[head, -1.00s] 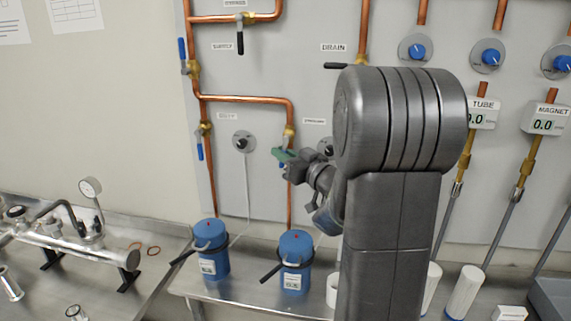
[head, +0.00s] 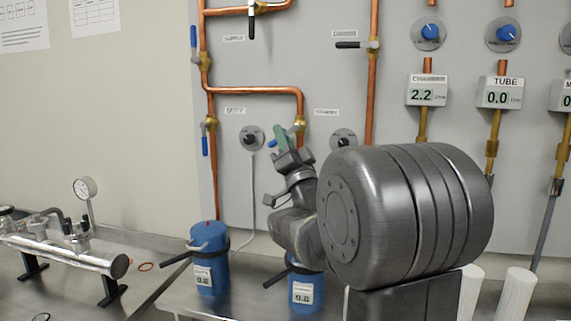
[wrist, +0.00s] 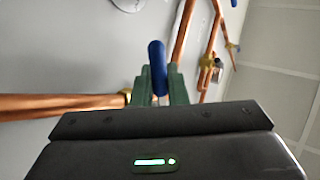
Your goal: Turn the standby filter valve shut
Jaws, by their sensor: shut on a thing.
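The standby valve (head: 300,123) is a brass fitting on the copper pipe, left of its small, hard-to-read label (head: 326,112). Its blue lever (head: 298,130) is partly hidden by my gripper in the head view and points to the left and somewhat down from the fitting, across the pipe line. My gripper (head: 282,138) has green fingers and is at the valve's left. In the wrist view, the blue lever (wrist: 157,67) stands between the two green fingers of my gripper (wrist: 159,88), which is shut on it.
A round wall knob (head: 252,138) with a white hose is left of my gripper. Another blue-levered valve (head: 208,124) is farther left. Blue canisters (head: 208,262) (head: 305,290) stand on the metal bench below. The chamber gauge (head: 427,90) reads 2.2.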

